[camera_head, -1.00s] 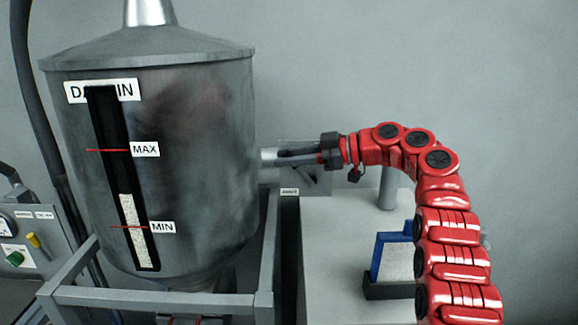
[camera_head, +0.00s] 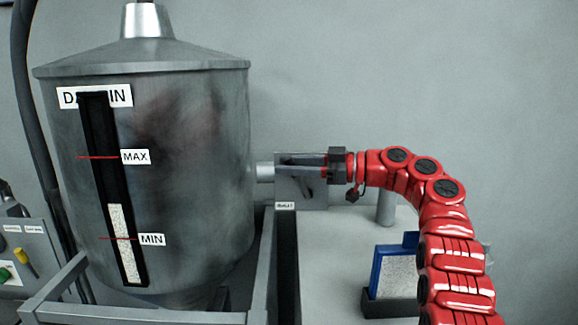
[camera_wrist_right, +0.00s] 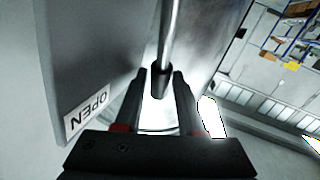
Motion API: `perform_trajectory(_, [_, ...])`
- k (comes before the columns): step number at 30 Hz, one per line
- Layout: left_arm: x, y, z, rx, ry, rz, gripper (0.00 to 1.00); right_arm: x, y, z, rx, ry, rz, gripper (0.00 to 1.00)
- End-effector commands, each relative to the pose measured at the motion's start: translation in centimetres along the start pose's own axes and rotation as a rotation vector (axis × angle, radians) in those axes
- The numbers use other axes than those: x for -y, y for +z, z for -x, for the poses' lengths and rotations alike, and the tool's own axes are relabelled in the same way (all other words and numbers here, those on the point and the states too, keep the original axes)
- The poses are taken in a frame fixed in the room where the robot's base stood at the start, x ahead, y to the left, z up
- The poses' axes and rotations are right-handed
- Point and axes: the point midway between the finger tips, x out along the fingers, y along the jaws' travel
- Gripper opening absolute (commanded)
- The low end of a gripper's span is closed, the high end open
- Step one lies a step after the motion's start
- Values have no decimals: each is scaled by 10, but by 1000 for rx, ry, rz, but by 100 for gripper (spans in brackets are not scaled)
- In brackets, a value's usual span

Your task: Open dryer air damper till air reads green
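The damper lever (camera_wrist_right: 171,35) is a metal rod with a dark tip in the right wrist view. It comes down from the top beside a grey plate with an OPEN label (camera_wrist_right: 89,111). My right gripper (camera_wrist_right: 161,76) is open, with its fingertips on either side of the lever's dark tip; slim gaps show. In the head view my right gripper (camera_head: 300,160) points left in front of a grey plate (camera_head: 313,196) beside the large metal bin (camera_head: 190,160). The air reading is not visible. My left gripper is not in view.
A control panel (camera_head: 30,262) with green and yellow knobs is cut off at the left edge. A blue-framed filter (camera_head: 377,270) stands in a dark holder below my right arm. A frame rail (camera_head: 130,314) runs in front of the bin.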

Motion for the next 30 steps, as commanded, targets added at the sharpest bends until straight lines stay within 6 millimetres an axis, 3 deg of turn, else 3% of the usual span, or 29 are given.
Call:
perform_trajectory(8, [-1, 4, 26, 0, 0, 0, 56, 1, 4, 57, -1, 5, 0, 39])
perform_trajectory(12, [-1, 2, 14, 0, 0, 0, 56, -2, -4, 98, 0, 7, 0, 39])
perform_trajectory(18, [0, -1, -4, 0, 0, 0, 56, -2, -4, 142, 0, 5, -3, 39])
perform_trajectory(24, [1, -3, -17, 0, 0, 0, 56, 0, -3, 164, 0, 1, -1, 39])
perform_trajectory(30, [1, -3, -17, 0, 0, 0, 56, 0, 0, 169, -1, 1, 2, 39])
